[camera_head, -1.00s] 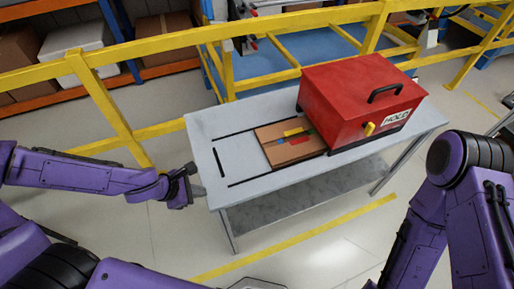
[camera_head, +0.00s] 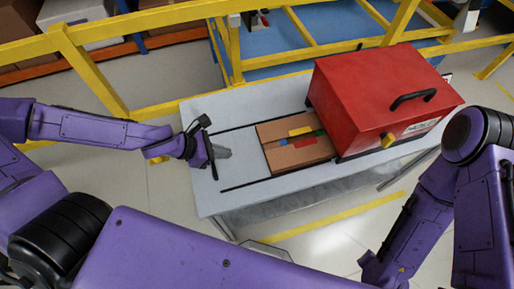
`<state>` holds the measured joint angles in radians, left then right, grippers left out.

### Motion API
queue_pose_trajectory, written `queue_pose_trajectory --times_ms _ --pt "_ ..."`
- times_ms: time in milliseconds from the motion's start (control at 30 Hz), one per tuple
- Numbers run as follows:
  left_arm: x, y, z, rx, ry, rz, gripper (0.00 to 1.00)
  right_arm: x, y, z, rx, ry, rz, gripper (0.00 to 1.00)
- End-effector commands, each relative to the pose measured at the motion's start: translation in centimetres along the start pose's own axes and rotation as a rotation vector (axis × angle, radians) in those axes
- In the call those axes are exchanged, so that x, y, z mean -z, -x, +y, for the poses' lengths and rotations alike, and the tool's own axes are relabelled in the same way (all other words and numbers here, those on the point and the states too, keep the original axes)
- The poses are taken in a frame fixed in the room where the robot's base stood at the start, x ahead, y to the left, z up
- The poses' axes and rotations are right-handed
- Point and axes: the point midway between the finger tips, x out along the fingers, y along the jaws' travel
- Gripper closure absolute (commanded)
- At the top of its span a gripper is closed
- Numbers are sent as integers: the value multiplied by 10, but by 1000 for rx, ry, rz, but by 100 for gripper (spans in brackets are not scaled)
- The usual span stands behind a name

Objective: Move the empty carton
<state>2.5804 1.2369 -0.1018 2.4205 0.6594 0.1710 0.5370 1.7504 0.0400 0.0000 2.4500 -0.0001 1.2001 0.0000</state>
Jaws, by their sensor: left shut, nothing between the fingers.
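A flat brown carton (camera_head: 296,150) with yellow, red, green and blue marks on top lies on the grey table (camera_head: 262,200), between two black lines. Its right end is against or partly under the red box (camera_head: 380,95); I cannot tell which. My left gripper (camera_head: 222,152) is shut and empty over the table's left end, to the left of the carton and apart from it. My right arm stands at the right edge of the view, and its gripper is out of view.
The red box has a black handle (camera_head: 412,98), a yellow knob (camera_head: 388,141) and a label, partly hidden. A yellow railing (camera_head: 150,25) runs behind the table. The table's left end is bare apart from black lines.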

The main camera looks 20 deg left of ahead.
Motion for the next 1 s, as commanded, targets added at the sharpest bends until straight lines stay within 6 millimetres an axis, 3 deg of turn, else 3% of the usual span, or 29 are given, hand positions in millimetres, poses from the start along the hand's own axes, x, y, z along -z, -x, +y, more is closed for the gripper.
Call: queue_pose_trajectory --times_ms 100,467,500,700,1000 --pt "9 -28 -2 5 0 4 100 -11 -26 -2 -1 0 -1 69" --pt "8 -95 -2 4 1 3 100 -32 -76 -7 0 0 0 69" --pt "-3 -96 -1 3 -3 3 100 -30 -72 -6 -1 0 -1 69" --pt "-23 -110 0 0 0 2 100 -30 -72 -6 0 0 0 69" --pt "-27 -113 0 -1 3 1 100 -30 -72 -6 0 0 0 69"
